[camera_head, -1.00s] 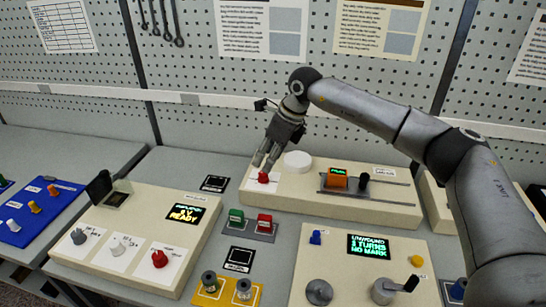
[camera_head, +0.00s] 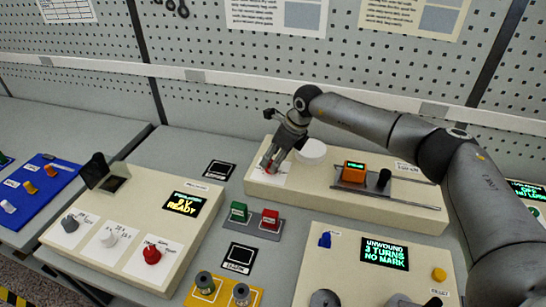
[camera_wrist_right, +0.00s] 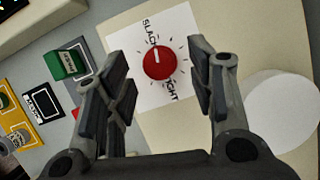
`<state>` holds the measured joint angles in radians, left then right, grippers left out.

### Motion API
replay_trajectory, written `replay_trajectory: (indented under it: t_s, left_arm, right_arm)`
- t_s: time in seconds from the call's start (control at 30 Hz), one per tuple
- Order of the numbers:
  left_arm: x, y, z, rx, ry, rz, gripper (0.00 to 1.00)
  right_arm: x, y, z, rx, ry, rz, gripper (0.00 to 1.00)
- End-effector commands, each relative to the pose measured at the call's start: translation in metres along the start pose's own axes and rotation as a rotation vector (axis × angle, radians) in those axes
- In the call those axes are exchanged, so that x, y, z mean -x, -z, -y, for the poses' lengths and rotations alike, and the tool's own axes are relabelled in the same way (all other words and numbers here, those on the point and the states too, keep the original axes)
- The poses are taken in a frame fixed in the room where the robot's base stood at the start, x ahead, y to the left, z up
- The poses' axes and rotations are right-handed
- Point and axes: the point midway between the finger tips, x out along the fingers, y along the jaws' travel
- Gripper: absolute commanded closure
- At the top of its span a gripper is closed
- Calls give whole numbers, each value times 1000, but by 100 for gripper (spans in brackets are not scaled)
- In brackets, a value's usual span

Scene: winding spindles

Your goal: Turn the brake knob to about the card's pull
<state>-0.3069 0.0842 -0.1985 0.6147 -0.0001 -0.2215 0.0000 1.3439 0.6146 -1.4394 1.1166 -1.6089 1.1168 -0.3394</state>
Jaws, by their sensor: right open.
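The brake knob is a round red knob with a white pointer line, in the right wrist view (camera_wrist_right: 159,65). It sits on a white dial plate (camera_wrist_right: 138,88) lettered "SLACK" and what reads as "TIGHT", and its line points toward the "SLACK" side. My right gripper (camera_wrist_right: 160,68) is open, with one finger on each side of the knob and gaps between; contact does not show. In the head view my right gripper (camera_head: 271,162) is over the knob and mostly hides it. My left gripper is not in view. Which card gives the pull I cannot tell.
A white disc (camera_head: 311,151) stands close beside the gripper on the same beige block. An orange unit (camera_head: 353,169) sits on rails to its right. Green (camera_head: 239,212) and red (camera_head: 270,219) blocks stand in front. A display (camera_head: 385,252) reads "UNWOUND 3 TURNS NO MARK".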

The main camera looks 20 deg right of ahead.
Motion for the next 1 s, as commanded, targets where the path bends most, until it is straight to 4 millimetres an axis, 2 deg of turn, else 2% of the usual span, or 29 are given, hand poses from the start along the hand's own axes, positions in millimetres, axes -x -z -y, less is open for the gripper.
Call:
replay_trajectory:
  t_s: [0.2, 0.5, 0.83, 1.0]
  left_arm:
    - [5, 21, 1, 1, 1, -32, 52]
    - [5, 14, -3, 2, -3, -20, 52]
    - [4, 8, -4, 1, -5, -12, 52]
    - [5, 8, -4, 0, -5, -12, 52]
  right_arm:
    - [-18, -1, 0, 1, -1, 0, 50]
    - [-20, 0, 0, 1, 0, 1, 51]
    - [-19, 0, 0, 1, 0, 1, 93]
    - [-19, 0, 0, -7, 3, 1, 93]
